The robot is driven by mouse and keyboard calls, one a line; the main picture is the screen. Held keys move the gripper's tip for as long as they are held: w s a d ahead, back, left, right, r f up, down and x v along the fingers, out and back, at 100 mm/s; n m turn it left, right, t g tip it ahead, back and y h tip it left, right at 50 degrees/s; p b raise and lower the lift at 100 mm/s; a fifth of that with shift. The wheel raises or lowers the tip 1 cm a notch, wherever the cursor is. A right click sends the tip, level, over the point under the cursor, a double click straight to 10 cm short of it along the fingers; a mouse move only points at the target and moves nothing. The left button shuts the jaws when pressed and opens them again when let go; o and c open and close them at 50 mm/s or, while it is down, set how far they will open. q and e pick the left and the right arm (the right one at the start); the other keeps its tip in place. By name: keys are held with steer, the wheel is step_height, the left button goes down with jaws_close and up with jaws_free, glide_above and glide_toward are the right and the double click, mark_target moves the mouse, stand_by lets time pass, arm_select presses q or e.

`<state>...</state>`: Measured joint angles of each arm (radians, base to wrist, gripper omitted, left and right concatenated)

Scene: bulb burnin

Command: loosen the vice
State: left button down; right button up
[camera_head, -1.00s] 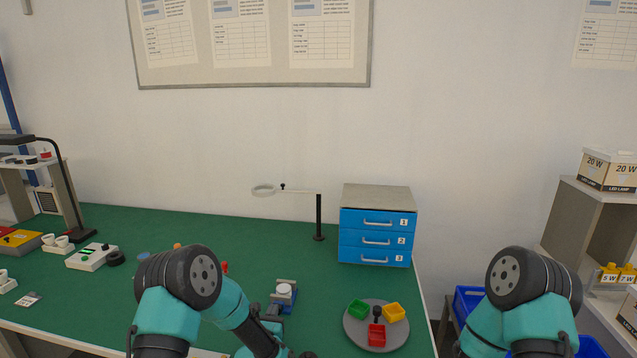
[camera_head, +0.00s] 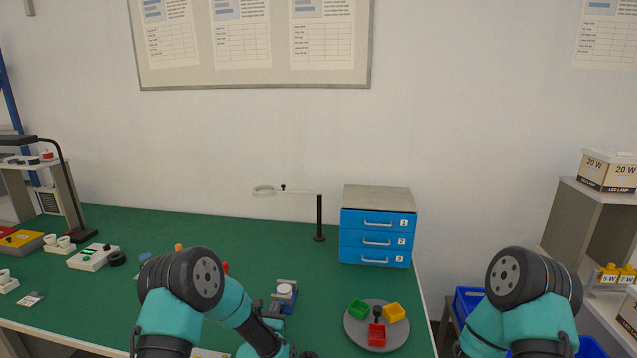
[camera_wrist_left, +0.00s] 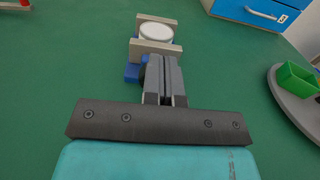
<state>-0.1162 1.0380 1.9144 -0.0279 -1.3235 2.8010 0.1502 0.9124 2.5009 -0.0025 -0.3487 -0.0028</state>
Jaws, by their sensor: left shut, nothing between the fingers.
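The vice (camera_head: 286,297) stands on the green table, with a blue base and pale grey jaws. A round white piece (camera_head: 285,288) sits between its jaws. In the left wrist view the vice's jaw (camera_wrist_left: 158,47) lies just beyond my fingers, and the white piece (camera_wrist_left: 156,32) shows between the two jaws. My left gripper (camera_head: 276,306) is at the near side of the vice. In the wrist view its fingers (camera_wrist_left: 161,62) are shut together with nothing between them, partly hiding the blue base. I cannot tell whether they touch the vice. The vice's handle is not clearly visible. My right gripper is out of view.
A grey round tray (camera_head: 352,330) with green, yellow and red bins stands right of the vice. A blue drawer unit (camera_head: 376,238) and a magnifier stand (camera_head: 319,220) are behind. The table between vice and drawers is clear.

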arm_select(q)
steer(key=shift+w+a+f, duration=0.15)
steer(key=shift+w+a, duration=0.05)
steer(key=shift+w, duration=0.2)
steer(key=shift+w+r, duration=0.1)
steer(key=shift+r, duration=0.45)
stand_by(0.4)
steer(key=shift+s+a, duration=0.2)
steer(key=shift+s, duration=1.3)
steer(key=shift+s+a, duration=0.15)
steer(key=shift+s, duration=1.3)
steer(key=shift+f, duration=0.1)
steer(key=shift+s+f, duration=0.3)
steer(key=shift+s, duration=0.2)
steer(key=shift+w+d, duration=0.1)
steer(key=shift+w, duration=0.05)
